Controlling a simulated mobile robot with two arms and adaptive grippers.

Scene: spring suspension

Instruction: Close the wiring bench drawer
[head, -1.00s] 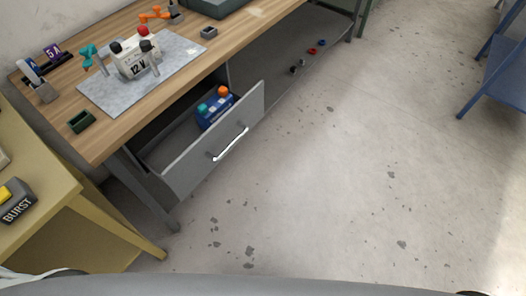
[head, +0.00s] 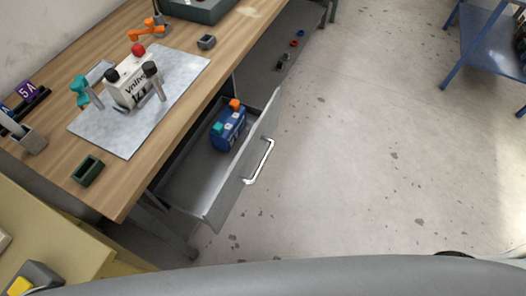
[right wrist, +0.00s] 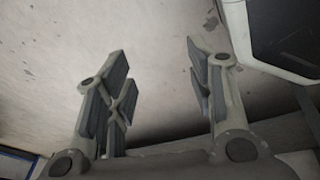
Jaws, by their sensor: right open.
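The grey drawer (head: 238,180) of the wooden-topped bench (head: 120,190) stands pulled out in the head view. Its front has a silver bar handle (head: 260,161). A blue box with an orange and a teal knob (head: 228,130) sits inside it. My right gripper (right wrist: 160,75) shows in the right wrist view with its two fingers spread apart and nothing between them. The floor lies behind the fingers. Neither gripper shows in the head view, so how far the right one is from the drawer cannot be told.
On the benchtop are a grey mat (head: 95,129) with a white battery-like box (head: 132,86), and a green tray (head: 87,170). A yellow table (head: 50,235) stands at lower left. A blue shelf (head: 490,40) stands at upper right. The floor (head: 350,170) between is clear.

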